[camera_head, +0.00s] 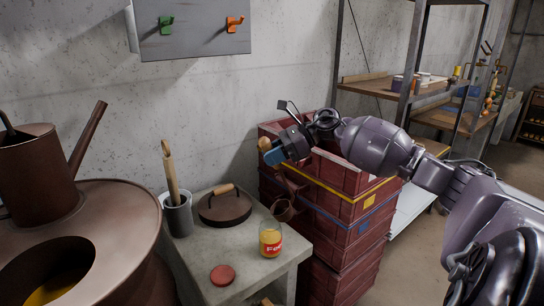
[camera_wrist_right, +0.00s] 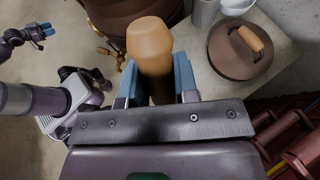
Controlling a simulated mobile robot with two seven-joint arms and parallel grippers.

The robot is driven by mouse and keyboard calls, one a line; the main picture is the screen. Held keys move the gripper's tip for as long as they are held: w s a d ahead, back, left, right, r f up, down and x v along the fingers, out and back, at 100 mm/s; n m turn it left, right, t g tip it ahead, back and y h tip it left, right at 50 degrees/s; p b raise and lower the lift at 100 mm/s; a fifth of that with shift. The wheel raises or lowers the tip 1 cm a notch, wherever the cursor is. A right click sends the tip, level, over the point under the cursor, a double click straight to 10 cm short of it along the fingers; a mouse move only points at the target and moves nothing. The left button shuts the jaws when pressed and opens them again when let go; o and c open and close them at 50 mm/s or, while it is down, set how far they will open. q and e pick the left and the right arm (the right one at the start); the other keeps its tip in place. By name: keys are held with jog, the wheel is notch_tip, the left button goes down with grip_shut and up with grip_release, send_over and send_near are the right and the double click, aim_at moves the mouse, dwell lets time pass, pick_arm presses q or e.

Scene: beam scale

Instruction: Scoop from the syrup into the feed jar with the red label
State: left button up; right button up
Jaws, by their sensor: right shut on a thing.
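My right gripper (camera_head: 272,156) is shut on the wooden handle (camera_head: 265,144) of a brown scoop, beside the crates. In the wrist view the handle (camera_wrist_right: 150,45) stands between the blue fingers (camera_wrist_right: 160,85). The scoop's cup (camera_head: 283,209) hangs below, just above and behind the feed jar; its contents are not visible. The glass feed jar (camera_head: 270,240) has a red label and yellowish content, and stands open on the concrete table. Yellow syrup (camera_head: 55,288) shows through the opening of a copper vat (camera_head: 120,225) at left. My left gripper (camera_wrist_right: 42,32) appears small in the wrist view.
A red disc lid (camera_head: 222,275), a brown pot lid with wooden handle (camera_head: 225,206) and a grey cup (camera_head: 178,217) holding a wooden tool share the table (camera_head: 205,258). Stacked red crates (camera_head: 345,225) stand close to its right. A brown can (camera_head: 35,180) stands on the vat.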

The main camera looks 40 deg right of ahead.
notch_tip(320, 180, up, 2)
jog(key=shift+r+p, duration=0.6)
jog(key=shift+r, duration=0.5)
jog(key=shift+r+p, duration=0.35)
jog(key=shift+r, duration=0.85)
jog(key=shift+f, duration=0.15)
